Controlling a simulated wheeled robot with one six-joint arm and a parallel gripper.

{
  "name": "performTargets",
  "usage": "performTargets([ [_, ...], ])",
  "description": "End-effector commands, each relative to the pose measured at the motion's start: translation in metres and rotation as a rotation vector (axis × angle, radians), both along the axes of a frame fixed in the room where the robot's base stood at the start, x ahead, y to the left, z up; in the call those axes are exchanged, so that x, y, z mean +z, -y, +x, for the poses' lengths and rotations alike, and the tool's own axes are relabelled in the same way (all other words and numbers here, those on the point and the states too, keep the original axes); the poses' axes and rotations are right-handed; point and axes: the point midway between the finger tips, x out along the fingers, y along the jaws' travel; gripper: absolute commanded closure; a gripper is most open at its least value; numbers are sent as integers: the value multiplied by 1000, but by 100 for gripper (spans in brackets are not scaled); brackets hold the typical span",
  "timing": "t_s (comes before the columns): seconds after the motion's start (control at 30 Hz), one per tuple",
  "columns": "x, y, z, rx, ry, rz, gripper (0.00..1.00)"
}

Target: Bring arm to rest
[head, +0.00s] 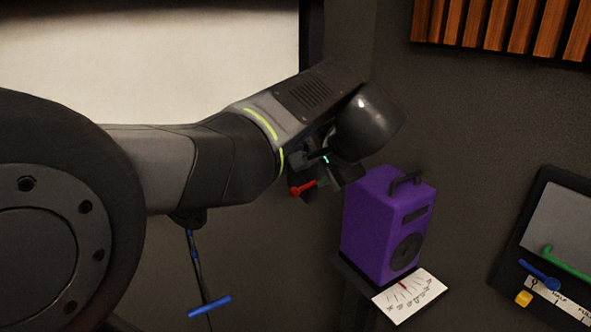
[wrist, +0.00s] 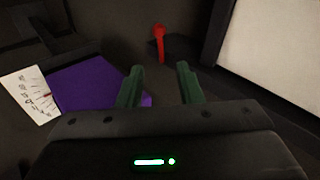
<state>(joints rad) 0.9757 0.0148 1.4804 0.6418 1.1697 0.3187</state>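My arm reaches across the head view from the left, and my gripper (head: 324,184) hangs at its end, above and left of a purple speaker-like box. In the wrist view my gripper (wrist: 159,70) shows two green fingers standing apart with nothing held between them. A red lever or knob (wrist: 159,40) lies beyond the fingertips, apart from them in that picture. A red part (head: 302,188) also shows beside the gripper in the head view; the fingers there are partly hidden by the wrist.
The purple box (head: 385,222) has a dark handle and a white dial card (head: 410,294) at its foot. A panel (head: 560,235) with green, blue and yellow parts is at right. A blue-ended handle (head: 209,306) hangs below my arm. A pale board (head: 150,60) stands behind.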

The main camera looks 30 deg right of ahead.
Motion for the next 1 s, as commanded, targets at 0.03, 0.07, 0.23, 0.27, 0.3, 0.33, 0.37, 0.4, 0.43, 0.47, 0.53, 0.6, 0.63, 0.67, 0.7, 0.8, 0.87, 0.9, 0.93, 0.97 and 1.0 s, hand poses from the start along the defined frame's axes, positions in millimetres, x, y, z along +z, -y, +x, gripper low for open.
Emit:
performTargets([
  [0.03,1,0,-1,0,0,0,67],
  [0.07,1,0,-1,0,0,0,67],
  [0.23,1,0,-1,1,0,1,67],
  [0.27,1,0,-1,1,0,1,67],
  [0.3,1,0,-1,1,0,1,67],
  [0.33,1,0,-1,1,0,1,67],
  [0.37,1,0,-1,1,0,1,67],
  [0.4,1,0,-1,1,0,1,67],
  [0.43,1,0,-1,1,0,1,67],
  [0.47,1,0,-1,1,0,1,67],
  [0.53,1,0,-1,1,0,1,67],
  [0.6,-1,0,2,1,-1,1,67],
  [0.63,-3,0,3,1,0,1,67],
  [0.67,-5,0,5,2,-2,2,67],
  [0.7,-8,0,9,3,-2,3,67],
  [0.8,-19,1,20,4,-3,4,67],
  [0.87,-28,1,28,4,-3,5,67],
  [0.9,-33,2,34,5,-4,5,67],
  [0.93,-38,2,38,5,-3,4,67],
  [0.97,-42,2,42,5,-4,4,67],
  [1.0,-47,3,48,5,-4,4,67],
])
